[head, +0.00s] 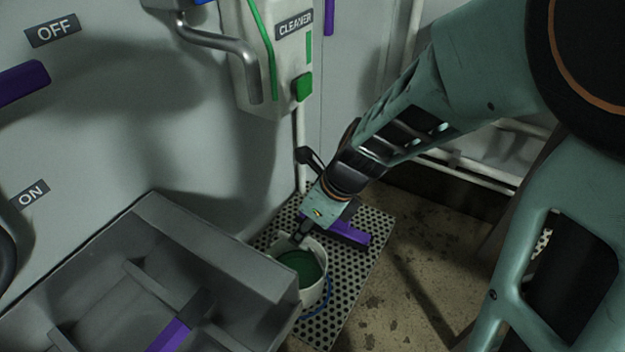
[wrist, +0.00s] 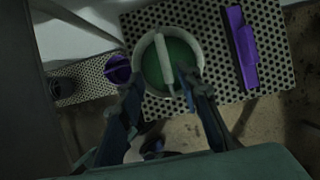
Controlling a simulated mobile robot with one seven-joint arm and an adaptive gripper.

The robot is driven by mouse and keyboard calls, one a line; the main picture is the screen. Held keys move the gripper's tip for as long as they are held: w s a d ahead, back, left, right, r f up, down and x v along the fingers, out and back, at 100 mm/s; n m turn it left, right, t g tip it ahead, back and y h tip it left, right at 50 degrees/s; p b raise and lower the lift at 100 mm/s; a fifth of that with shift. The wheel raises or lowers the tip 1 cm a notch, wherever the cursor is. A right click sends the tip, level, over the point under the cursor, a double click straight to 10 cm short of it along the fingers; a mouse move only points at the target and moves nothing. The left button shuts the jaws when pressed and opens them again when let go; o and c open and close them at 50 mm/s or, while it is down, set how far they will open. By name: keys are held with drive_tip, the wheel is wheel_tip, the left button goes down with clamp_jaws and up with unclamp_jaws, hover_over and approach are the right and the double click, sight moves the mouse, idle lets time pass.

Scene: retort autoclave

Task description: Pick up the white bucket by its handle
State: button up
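The white bucket (head: 314,294) stands on a perforated mat, and its inside shows green. In the wrist view the bucket (wrist: 137,62) is seen from above, with its white handle (wrist: 164,60) running across the opening. My gripper (head: 299,236) is low over the bucket's far rim in the head view. In the wrist view my gripper (wrist: 162,86) has its two dark fingers apart, one on each side of the handle's near end. Whether a finger touches the handle or rim cannot be told. Nothing is held between the fingers.
A purple squeegee-like tool (head: 347,232) lies on the perforated mat (head: 362,262) beside the bucket. A grey bin (head: 225,245) stands close on the left. A purple cup (wrist: 117,68) shows in the wrist view. A cleaner dispenser (head: 270,60) hangs on the wall. Floor to the right is open.

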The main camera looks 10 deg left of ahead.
sight(300, 245)
drive_tip(key=b+x, duration=0.1)
drive_tip(key=x, duration=0.4)
drive_tip(key=b+x, duration=0.1)
drive_tip(key=x, duration=0.1)
drive_tip(key=b+x, duration=0.1)
drive_tip(key=shift+w+f, duration=0.3)
drive_tip(key=shift+w, duration=0.15)
clamp_jaws()
drive_tip(key=shift+a+r, duration=0.1)
drive_tip(key=shift+r, duration=0.05)
